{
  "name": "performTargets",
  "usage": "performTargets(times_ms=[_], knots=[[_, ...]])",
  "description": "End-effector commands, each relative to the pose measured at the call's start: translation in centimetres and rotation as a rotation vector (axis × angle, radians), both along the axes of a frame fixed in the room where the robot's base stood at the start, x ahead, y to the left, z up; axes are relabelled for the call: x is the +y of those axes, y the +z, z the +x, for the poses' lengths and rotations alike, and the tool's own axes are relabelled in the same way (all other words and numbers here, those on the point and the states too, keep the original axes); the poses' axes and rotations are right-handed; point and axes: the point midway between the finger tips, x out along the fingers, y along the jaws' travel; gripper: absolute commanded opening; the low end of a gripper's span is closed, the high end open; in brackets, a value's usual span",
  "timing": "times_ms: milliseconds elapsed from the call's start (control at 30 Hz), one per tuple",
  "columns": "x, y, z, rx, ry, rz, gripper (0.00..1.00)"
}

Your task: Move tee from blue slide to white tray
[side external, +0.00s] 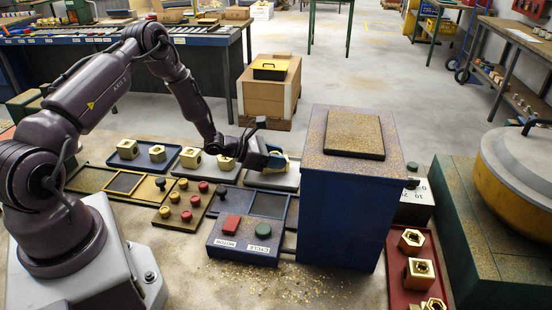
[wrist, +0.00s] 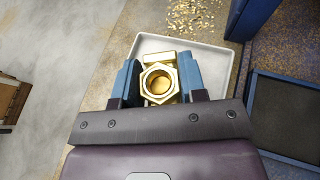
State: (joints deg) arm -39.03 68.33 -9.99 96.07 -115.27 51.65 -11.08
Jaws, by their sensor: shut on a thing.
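My gripper (wrist: 160,75) has its blue fingers shut on a brass tee (wrist: 158,84), with an open hex end facing the wrist camera. The tee is over the white tray (wrist: 211,62), and I cannot tell whether it touches the tray floor. In the side view my gripper (side external: 277,160) is low over the same white tray (side external: 270,182), left of the blue machine housing, and the tee is mostly hidden by the fingers. The blue slide (side external: 268,204) in front of the housing shows a bare dark bed, also seen in the wrist view (wrist: 287,115).
The tall blue housing (side external: 345,205) stands close right of my gripper. Another pale tray (side external: 207,172) and a dark blue tray (side external: 150,164) hold brass fittings to the left. A button panel (side external: 243,240) is in front. A red tray (side external: 402,292) holds fittings at right.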

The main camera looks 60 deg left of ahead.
Motion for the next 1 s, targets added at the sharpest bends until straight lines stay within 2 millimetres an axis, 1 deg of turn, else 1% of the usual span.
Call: performTargets(times_ms=[67, 300, 433, 467, 500, 533, 567, 800, 900, 1000], knots=[[0.0, -0.3, 0.1, -0.006, -0.001, 0.002, 0.0], [0.0, -0.3, 0.1, -0.007, -0.001, 0.001, 0.0], [0.0, -0.6, 0.1, -0.007, 0.0, 0.001, 0.0], [0.0, -0.8, 0.0, -0.003, -0.001, 0.001, 0.43], [0.0, -0.7, 0.0, -0.003, -0.001, 0.001, 0.52], [0.0, -0.7, 0.0, -0.003, -0.001, 0.001, 0.59], [0.0, -0.7, 0.0, -0.003, -0.001, 0.001, 0.64], [0.0, -0.7, 0.0, -0.003, -0.001, 0.001, 0.64], [0.1, -0.3, 0.0, -0.003, 0.0, 0.002, 0.64], [0.6, 0.1, -1.1, -0.002, 0.002, 0.002, 0.64]])
